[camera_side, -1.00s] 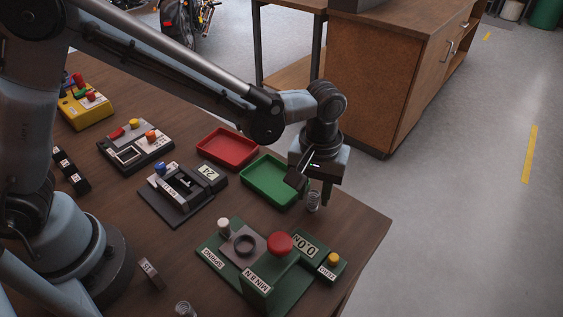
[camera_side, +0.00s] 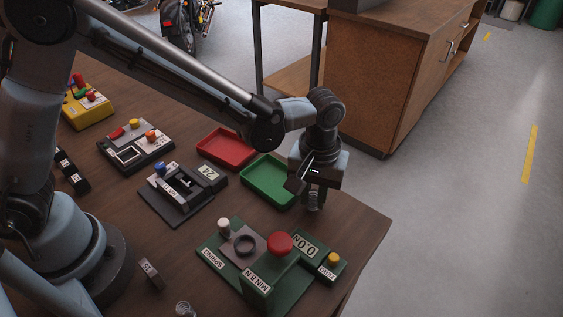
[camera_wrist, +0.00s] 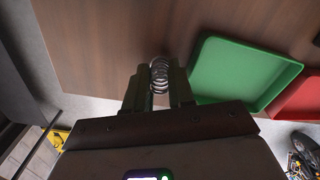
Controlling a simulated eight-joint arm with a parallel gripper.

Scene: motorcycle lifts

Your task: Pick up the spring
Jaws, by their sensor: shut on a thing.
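A small silver coil spring (camera_side: 314,204) stands on the brown table to the right of the green tray, near the table's far right edge. My gripper (camera_side: 313,195) is down over it, and its fingers hide much of the spring. In the wrist view my gripper (camera_wrist: 160,88) is shut on the spring (camera_wrist: 159,76), with one finger on each side and the coils showing beyond the tips. I cannot tell whether the spring still touches the table. A second spring (camera_side: 184,309) is at the bottom edge of the side view.
Close to my gripper is the green tray (camera_side: 246,178), with the red tray (camera_side: 203,150) beyond it. A green spring tester with a red knob (camera_side: 279,243) stands in front. A black fixture (camera_side: 181,193) sits left of the trays. The table edge is near on the right.

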